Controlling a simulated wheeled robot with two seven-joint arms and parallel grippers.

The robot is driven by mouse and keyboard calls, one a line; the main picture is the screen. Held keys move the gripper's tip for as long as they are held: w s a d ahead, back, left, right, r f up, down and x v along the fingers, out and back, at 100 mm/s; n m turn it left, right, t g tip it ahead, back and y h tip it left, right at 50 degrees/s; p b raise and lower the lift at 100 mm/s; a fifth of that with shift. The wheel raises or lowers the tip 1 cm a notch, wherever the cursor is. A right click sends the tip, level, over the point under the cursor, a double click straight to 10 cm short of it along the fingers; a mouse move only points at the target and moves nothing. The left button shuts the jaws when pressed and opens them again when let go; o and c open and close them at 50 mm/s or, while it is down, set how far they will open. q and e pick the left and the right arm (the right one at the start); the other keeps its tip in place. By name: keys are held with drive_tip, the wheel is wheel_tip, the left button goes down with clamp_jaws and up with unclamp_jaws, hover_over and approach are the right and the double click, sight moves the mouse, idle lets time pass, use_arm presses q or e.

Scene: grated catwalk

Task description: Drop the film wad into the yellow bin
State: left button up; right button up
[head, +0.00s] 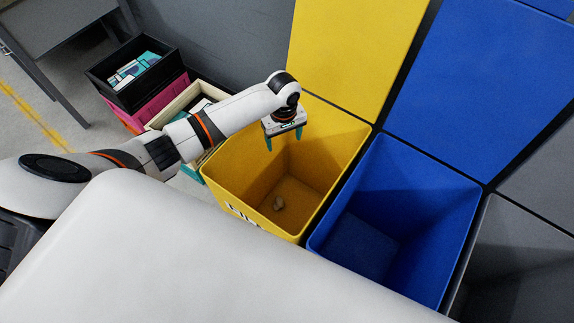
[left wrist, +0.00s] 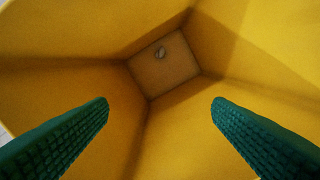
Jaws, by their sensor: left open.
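The yellow bin (head: 236,205) stands open in the middle of the head view, and its inside walls fill the left wrist view (left wrist: 80,35). My right gripper is not in view.
A blue bin (head: 455,215) stands directly right of the yellow one, with a grey bin (head: 520,255) beyond it. Raised yellow (head: 355,45) and blue (head: 480,75) lids stand behind. Stacked crates (head: 165,90) are at the left. A pale surface crosses the front.

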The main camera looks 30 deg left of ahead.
use_arm(q)
wheel_tip(320, 180, up, 8)
idle(0.7)
